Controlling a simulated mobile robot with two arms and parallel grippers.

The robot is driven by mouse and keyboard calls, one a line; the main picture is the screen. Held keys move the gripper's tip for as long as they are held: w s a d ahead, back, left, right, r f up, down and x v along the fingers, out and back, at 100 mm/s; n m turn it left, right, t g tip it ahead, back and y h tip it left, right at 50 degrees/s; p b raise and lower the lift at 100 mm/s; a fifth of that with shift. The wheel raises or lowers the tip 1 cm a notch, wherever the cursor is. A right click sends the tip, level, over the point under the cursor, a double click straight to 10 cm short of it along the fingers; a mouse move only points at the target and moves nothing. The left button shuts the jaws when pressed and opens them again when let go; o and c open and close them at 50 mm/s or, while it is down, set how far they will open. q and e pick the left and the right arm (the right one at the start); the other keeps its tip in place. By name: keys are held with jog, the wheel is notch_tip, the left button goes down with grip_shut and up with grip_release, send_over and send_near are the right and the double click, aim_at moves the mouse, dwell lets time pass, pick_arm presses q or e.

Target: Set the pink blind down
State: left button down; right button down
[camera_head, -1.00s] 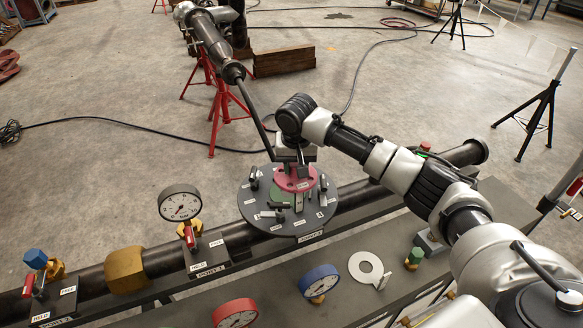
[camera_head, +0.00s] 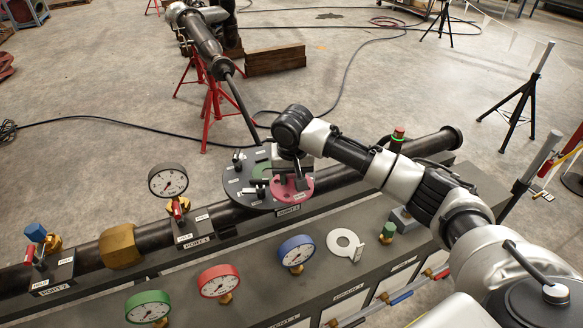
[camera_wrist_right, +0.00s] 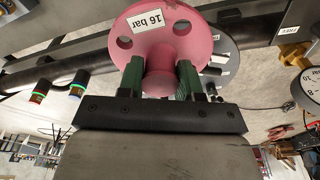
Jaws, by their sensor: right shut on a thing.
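The pink blind (camera_head: 296,191) is a round pink disc. In the right wrist view the blind (camera_wrist_right: 182,50) carries a "16 bar" label, two holes and a pink knob. My right gripper (camera_wrist_right: 159,80) is shut on that knob, with a green-padded finger on each side. In the head view my right gripper (camera_head: 288,166) is over the right part of the dark round plate (camera_head: 236,186) on the pipe. The blind overlaps the plate's right front edge; I cannot tell whether it touches. A green patch (camera_head: 262,168) shows on the plate, partly hidden by the gripper. My left gripper is not seen.
A white gauge (camera_head: 168,181) stands left of the plate. A dark rod (camera_head: 243,107) slants down behind the plate.

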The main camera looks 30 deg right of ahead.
jog(key=s+a+f+n, duration=0.1)
jog(key=s+a+f, duration=0.2)
jog(key=s, duration=0.5)
jog(key=s+a+f+n, duration=0.2)
jog(key=s+a+f, duration=0.2)
jog(key=s, duration=0.3)
jog(key=s+a+f+n+y, duration=0.1)
jog(key=s+a+f+n, duration=0.1)
jog(key=s+f, duration=0.4)
jog(key=shift+s+a, duration=0.75)
jog(key=shift+s, duration=0.55)
